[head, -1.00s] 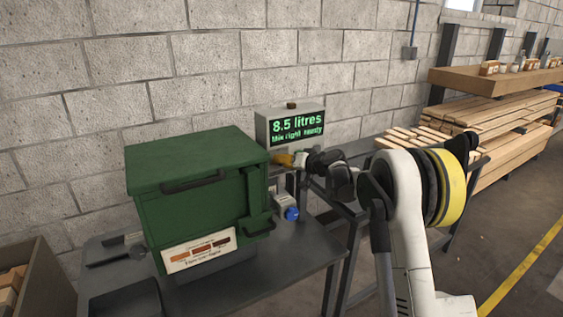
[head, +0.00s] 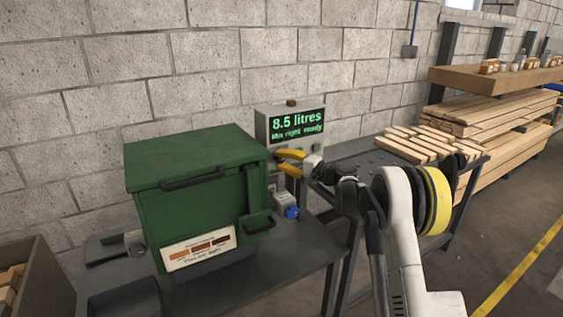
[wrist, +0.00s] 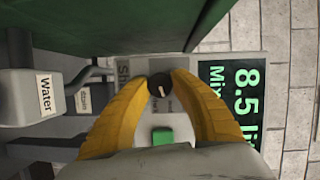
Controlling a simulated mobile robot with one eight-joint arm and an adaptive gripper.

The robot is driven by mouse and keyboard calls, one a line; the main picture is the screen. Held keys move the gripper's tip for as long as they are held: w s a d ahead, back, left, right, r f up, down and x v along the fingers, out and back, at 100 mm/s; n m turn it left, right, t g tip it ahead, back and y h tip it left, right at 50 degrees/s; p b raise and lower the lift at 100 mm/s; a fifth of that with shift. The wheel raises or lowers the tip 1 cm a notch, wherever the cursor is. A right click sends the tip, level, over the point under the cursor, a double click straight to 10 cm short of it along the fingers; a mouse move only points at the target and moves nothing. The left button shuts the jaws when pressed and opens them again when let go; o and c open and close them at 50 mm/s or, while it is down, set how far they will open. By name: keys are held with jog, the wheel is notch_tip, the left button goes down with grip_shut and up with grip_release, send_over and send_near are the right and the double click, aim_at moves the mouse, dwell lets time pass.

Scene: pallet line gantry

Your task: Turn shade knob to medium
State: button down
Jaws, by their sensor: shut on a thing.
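The shade knob (wrist: 160,86) is a small dark round knob with a pale pointer mark, on a grey control box. It sits between the tips of my gripper (wrist: 161,82), whose two yellow fingers are closed on its sides. The printed labels around the knob are mostly covered or blurred, so I cannot read its setting. In the head view my gripper (head: 277,162) is at the front of the control box (head: 263,126), just right of the green machine; the knob is hidden there. The box's screen (head: 297,127) reads 8.5 litres in green.
The green lidded machine (head: 193,190) stands close left of my gripper on a dark bench (head: 290,262). A shade card (head: 199,249) is on its front. A green button (wrist: 163,136) and a white part labelled Water (wrist: 43,95) are near the fingers. Timber (head: 470,118) is stacked at right.

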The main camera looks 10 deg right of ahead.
jog(key=shift+m+y, duration=0.3)
jog(key=shift+m, duration=0.3)
jog(key=c, duration=1.1)
grip_release()
jog(key=shift+a, duration=0.1)
jog(key=shift+o, duration=0.2)
jog(key=v, duration=1.2)
jog(key=shift+s+a, duration=0.1)
